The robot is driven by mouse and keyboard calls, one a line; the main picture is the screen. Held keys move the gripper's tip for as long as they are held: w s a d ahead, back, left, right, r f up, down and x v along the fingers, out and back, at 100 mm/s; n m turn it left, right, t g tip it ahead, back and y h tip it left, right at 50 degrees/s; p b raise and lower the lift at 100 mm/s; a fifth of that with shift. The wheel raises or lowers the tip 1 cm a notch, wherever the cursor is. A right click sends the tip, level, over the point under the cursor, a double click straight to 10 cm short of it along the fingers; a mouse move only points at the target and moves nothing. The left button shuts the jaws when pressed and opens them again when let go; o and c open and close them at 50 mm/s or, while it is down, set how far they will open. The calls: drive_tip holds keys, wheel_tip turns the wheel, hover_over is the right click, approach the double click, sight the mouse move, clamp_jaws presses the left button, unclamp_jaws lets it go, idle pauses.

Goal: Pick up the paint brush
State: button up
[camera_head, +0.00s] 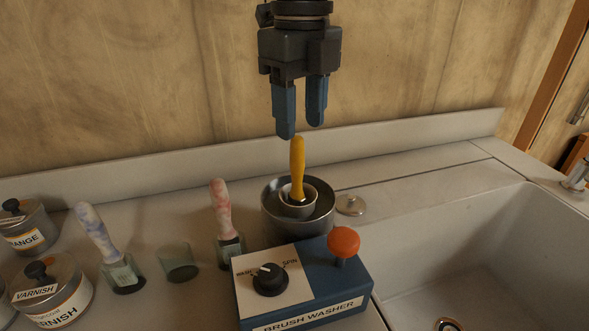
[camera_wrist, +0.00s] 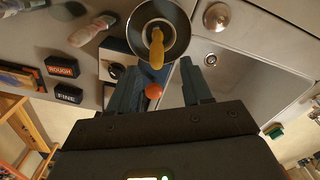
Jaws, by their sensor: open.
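A paint brush with a yellow handle (camera_head: 297,165) stands handle up in a small cup inside the metal bowl (camera_head: 268,222) of the brush washer; its bristles are hidden. The brush (camera_wrist: 157,52) and the bowl (camera_wrist: 183,15) also show in the wrist view. My gripper (camera_head: 301,130) points down above the brush, empty, with its two blue fingers apart. In the head view the fingertips are just above the handle's top. In the wrist view the gripper (camera_wrist: 166,82) has the handle ahead of its fingers, toward the top of the picture.
The brush washer's box (camera_head: 320,300) has a black dial (camera_head: 269,280) and a red knob (camera_head: 343,242). A sink (camera_head: 480,250) lies at right. A metal lid (camera_head: 351,205) lies beside the bowl.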

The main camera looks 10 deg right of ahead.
sight(298, 162)
drive_tip(key=shift+w+f, duration=0.15)
drive_tip(key=shift+w, duration=0.05)
wheel_tip(298, 162, down, 2)
drive_tip(key=shift+f, duration=0.15)
drive_tip(key=shift+s+a+f+p, duration=0.15)
drive_tip(key=shift+f+p, duration=0.15)
drive_tip(key=shift+f, duration=1)
drive_tip(key=shift+s+a+f+p, duration=0.15)
drive_tip(key=shift+f+p, duration=0.15)
drive_tip(key=shift+f, duration=1)
drive_tip(key=shift+d, duration=0.1)
clamp_jaws()
